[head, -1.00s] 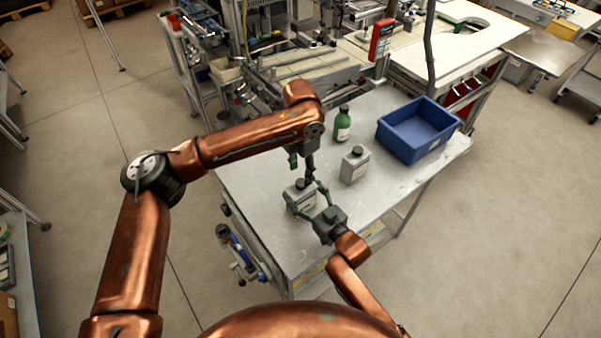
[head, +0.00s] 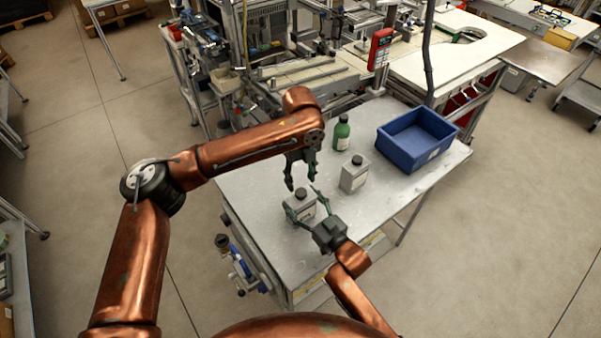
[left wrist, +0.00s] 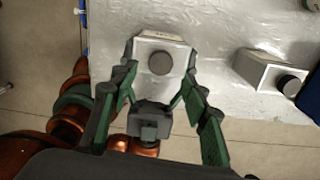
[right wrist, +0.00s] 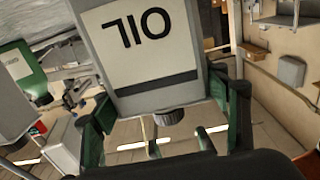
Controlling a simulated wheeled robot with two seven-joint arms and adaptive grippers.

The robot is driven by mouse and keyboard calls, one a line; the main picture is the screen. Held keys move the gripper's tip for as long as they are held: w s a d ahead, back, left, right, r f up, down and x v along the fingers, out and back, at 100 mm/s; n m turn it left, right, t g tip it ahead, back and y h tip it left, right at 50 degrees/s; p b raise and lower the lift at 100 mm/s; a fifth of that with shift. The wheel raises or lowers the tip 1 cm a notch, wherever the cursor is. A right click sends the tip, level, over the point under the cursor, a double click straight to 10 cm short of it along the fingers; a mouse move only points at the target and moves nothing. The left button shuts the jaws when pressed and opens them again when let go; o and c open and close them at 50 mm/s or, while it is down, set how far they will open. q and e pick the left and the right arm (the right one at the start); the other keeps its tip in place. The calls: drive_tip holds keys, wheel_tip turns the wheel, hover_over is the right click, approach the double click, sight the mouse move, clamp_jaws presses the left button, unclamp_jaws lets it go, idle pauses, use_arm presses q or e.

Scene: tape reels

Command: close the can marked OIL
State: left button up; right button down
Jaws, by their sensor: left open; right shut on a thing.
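The grey can marked OIL (right wrist: 148,50) fills the upper right wrist view, its lettering upside down there. In the head view this can (head: 301,209) stands upright on the grey table. A dark round cap (left wrist: 160,63) sits on its top; I cannot tell how tight it is. My right gripper (head: 303,202) is shut on the can's body, one finger on each side. My left gripper (head: 301,183) is open and empty above the can, fingers pointing down, apart from the cap.
A second grey can (head: 354,173) with a dark cap stands to the right. A green bottle (head: 342,131) is behind it, and a blue crate (head: 418,158) is at the table's right. The table (head: 255,192) left of the cans is clear.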

use_arm(q)
drive_tip(key=n, duration=0.4)
drive_tip(key=shift+r, duration=0.15)
drive_tip(key=n, duration=0.5)
drive_tip(key=shift+r+n, duration=0.15)
drive_tip(key=shift+n, duration=0.25)
drive_tip(key=n, duration=0.5)
drive_tip(key=shift+r+n, duration=0.15)
drive_tip(key=shift+n, duration=0.25)
drive_tip(key=n, duration=0.5)
drive_tip(key=shift+r+n, duration=0.15)
drive_tip(key=shift+n, duration=0.25)
drive_tip(key=n, duration=0.5)
drive_tip(key=shift+r+n, duration=0.15)
drive_tip(key=shift+n, duration=0.25)
drive_tip(key=n, duration=0.4)
drive_tip(key=shift+r, duration=0.1)
drive_tip(key=n, duration=0.5)
drive_tip(key=shift+r+n, duration=0.15)
drive_tip(key=shift+n, duration=0.15)
drive_tip(key=n, duration=0.5)
drive_tip(key=shift+r, duration=0.15)
